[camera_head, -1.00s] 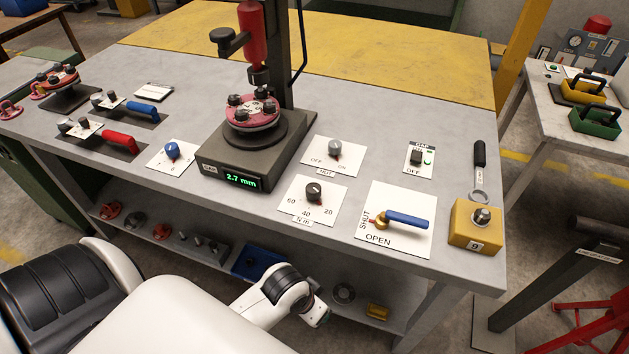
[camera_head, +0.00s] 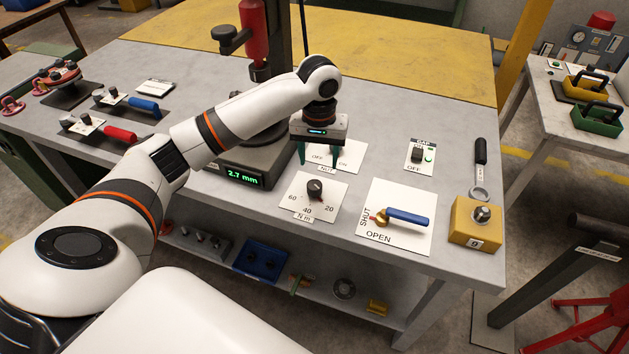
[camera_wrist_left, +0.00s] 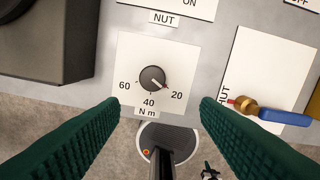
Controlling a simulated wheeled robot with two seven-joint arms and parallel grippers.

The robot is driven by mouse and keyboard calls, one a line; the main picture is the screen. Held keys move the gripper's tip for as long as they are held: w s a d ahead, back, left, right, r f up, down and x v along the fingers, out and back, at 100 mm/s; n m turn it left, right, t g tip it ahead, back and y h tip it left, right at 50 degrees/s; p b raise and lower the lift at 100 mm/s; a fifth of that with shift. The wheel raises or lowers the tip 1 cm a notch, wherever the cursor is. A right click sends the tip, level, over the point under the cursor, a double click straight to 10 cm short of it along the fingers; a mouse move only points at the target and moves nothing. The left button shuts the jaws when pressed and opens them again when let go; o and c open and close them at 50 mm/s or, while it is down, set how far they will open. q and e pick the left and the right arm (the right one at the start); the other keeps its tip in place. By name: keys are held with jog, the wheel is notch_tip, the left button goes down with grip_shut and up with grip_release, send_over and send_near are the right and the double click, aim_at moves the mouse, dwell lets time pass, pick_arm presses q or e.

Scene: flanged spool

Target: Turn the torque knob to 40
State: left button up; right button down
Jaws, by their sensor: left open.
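The torque knob (camera_head: 315,189) is a dark round knob on a white plate (camera_head: 293,197) marked 60, 40, 20 and N m. In the left wrist view the knob (camera_wrist_left: 152,79) has a pale pointer line aimed to the lower right, close to the 20 mark and away from 40. My left gripper (camera_head: 319,160) is open and empty, with green fingers pointing down over the NUT switch plate, behind the knob in the head view. In the left wrist view its fingers (camera_wrist_left: 160,105) stand apart on either side of the knob's plate, touching nothing visible. My right gripper is out of view.
A blue-handled valve lever (camera_head: 408,216) on a SHUT/OPEN plate is right of the knob. The press base (camera_head: 232,165), reading 2.7 mm, is to the left. My left arm hides part of the press. A yellow block (camera_head: 474,233) stands at the right edge.

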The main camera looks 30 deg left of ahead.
aim_at(314, 184)
pick_arm(q)
jog(key=shift+n, duration=0.4)
jog(key=f, duration=0.3)
jog(key=a+f, duration=0.1)
jog(key=f, duration=0.2)
jog(key=f+p, duration=0.1)
jog(key=f, duration=0.3)
jog(key=shift+w+a+f, duration=0.1)
jog(key=shift+w+a, duration=0.1)
jog(key=shift+w, duration=0.05)
jog(key=c, duration=1)
jog(key=shift+m+p, duration=0.3)
jog(key=shift+p, duration=0.25)
jog(key=m+p, duration=0.3)
jog(key=p, duration=0.1)
jog(key=shift+r+m, duration=0.2)
jog(key=shift+m, duration=0.2)
jog(key=m+p, duration=0.2)
jog(key=m, duration=0.1)
jog(key=shift+f+m+p, duration=0.2)
jog(key=shift+m+p, duration=0.7)
jog(key=shift+m, duration=1.2)
